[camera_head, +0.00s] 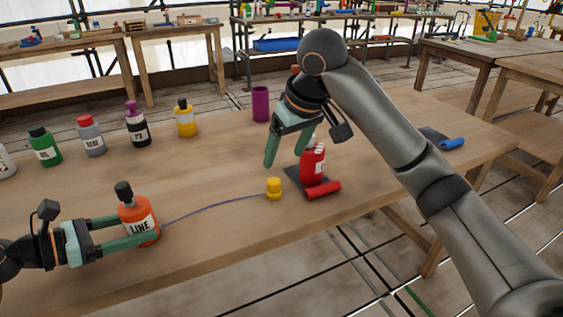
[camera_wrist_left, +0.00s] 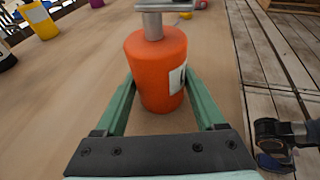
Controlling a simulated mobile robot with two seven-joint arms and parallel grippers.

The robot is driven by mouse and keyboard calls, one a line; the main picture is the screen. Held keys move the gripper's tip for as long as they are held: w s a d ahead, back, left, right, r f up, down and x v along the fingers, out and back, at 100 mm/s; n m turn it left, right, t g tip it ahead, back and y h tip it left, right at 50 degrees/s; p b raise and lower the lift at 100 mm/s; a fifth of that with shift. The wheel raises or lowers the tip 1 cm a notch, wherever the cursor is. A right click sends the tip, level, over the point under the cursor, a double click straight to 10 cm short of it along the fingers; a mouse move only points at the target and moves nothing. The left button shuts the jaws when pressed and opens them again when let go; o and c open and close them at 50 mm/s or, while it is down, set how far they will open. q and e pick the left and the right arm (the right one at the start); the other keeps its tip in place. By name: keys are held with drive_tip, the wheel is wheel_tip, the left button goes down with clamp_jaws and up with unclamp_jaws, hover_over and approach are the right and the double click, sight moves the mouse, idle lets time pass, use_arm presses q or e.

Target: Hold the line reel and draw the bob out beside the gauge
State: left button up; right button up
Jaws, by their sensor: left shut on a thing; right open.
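The line reel (camera_head: 138,219) is an orange bottle-shaped body with a dark cap and a "LINE" label, upright at the table's front left. My left gripper (camera_head: 133,231) is shut on it, one finger on each side; the reel also fills the middle of the left wrist view (camera_wrist_left: 157,68). A thin dark line (camera_head: 205,207) runs right from the reel across the table to the yellow bob (camera_head: 274,189), which stands on the wood. My right gripper (camera_head: 289,150) is open and empty above the table, behind and above the bob. I cannot tell which thing is the gauge.
A red bottle (camera_head: 313,165) and a red roll (camera_head: 323,190) on a dark mat are just right of the bob. A purple cup (camera_head: 260,104), a yellow bottle (camera_head: 185,118) and several other bottles line the back. The table (camera_head: 215,170) between is clear.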

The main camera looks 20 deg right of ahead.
use_arm(q)
drive_tip(key=o, duration=1)
drive_tip(key=shift+c, duration=0.2)
drive_tip(key=shift+a, duration=0.1)
drive_tip(key=v, duration=1.2)
drive_tip(key=shift+s, duration=0.1)
